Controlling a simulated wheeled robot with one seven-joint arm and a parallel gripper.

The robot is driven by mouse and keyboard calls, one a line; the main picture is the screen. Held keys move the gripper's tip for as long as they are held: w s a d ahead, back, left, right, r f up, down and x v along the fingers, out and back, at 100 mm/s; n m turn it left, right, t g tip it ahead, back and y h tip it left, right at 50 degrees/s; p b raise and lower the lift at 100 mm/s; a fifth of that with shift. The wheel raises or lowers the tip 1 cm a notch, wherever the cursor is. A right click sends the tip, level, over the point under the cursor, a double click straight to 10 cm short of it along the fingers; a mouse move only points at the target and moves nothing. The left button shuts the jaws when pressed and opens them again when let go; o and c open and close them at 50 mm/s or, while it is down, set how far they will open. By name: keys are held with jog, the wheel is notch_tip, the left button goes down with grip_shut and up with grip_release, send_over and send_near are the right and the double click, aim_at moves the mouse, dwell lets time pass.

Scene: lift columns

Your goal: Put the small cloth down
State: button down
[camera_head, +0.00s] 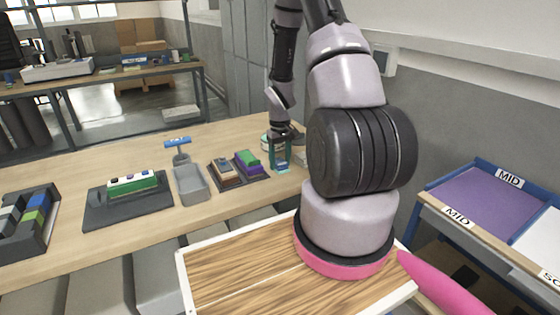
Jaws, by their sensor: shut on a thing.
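My gripper (281,163) is at the far right part of the wooden workbench (130,155), pointing down close to the bench top. Its teal fingers are shut on a small light-blue thing (283,169), which looks like the small cloth. It is too small to tell its shape, or whether it touches the bench. My large arm links cover the bench's right end.
A round container (265,142) stands beside my gripper.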

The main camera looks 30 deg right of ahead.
jog(key=shift+c, duration=0.7)
grip_release()
notch_tip(320, 180, up, 13)
notch_tip(320, 180, up, 9)
jog(key=m+t, duration=0.1)
jog(key=t, duration=0.1)
send_over(279, 162)
jog(key=s+a, duration=0.2)
jog(key=a, duration=0.1)
jog(key=s+a+r+m+t, duration=0.1)
jog(key=s+a+r, duration=0.2)
jog(key=s+r, duration=0.3)
jog(key=s+a+r+m+t+y, duration=0.1)
jog(key=s+a+r+t, duration=0.1)
jog(key=s+r, duration=0.4)
jog(key=s+a+r+m+t+y, duration=0.1)
jog(key=s+a+r+t, duration=0.1)
jog(key=s+a+r, duration=0.3)
notch_tip(279, 162, up, 4)
jog(key=shift+s+f+m, duration=0.1)
jog(key=shift+s+m, duration=0.2)
jog(key=shift+s, duration=0.1)
